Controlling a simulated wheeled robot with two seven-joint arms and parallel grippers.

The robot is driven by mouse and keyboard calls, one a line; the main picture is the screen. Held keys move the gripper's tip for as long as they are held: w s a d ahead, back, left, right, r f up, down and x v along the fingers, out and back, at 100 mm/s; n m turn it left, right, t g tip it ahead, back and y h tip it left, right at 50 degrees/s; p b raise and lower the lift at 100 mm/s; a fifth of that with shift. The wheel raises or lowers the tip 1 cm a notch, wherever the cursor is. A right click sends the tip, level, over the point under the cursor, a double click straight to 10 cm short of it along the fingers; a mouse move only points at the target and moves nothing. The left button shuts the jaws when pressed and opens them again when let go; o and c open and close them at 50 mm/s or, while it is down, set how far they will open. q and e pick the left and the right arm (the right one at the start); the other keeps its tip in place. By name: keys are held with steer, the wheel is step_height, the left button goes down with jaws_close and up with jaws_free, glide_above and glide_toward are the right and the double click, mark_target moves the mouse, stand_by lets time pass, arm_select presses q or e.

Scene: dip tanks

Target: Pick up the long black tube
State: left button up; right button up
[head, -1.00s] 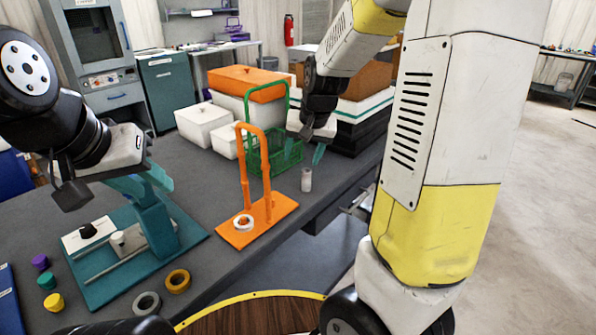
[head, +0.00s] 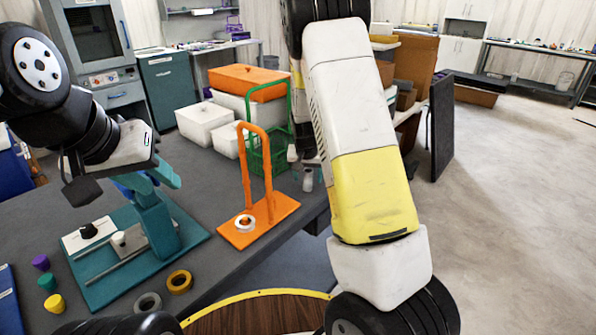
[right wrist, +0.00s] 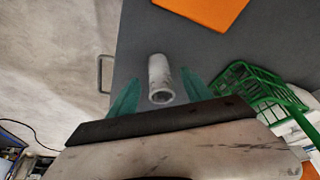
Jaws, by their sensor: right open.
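I see no long black tube in either current view. A short pale grey tube (head: 308,180) stands on the dark bench near its right edge. In the right wrist view this tube (right wrist: 160,72) shows its open end between two teal fingertips. My right gripper (right wrist: 156,90) is open, with one finger on each side of the tube; I cannot tell whether they touch it. In the head view my right arm hides most of that gripper. My left gripper (head: 145,180) is over the teal press (head: 157,220) at the left; its fingers blend with the press.
An orange hoop stand (head: 266,213) with a white ring on its base is left of the tube. A green basket (head: 262,158) and white boxes (head: 205,122) stand behind. Small caps and two rings (head: 179,282) lie at the front. A handle (right wrist: 103,73) projects at the bench side.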

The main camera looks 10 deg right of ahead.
steer(key=shift+x, duration=0.95)
steer(key=shift+c, duration=0.2)
steer(key=shift+r, duration=0.1)
jaws_close()
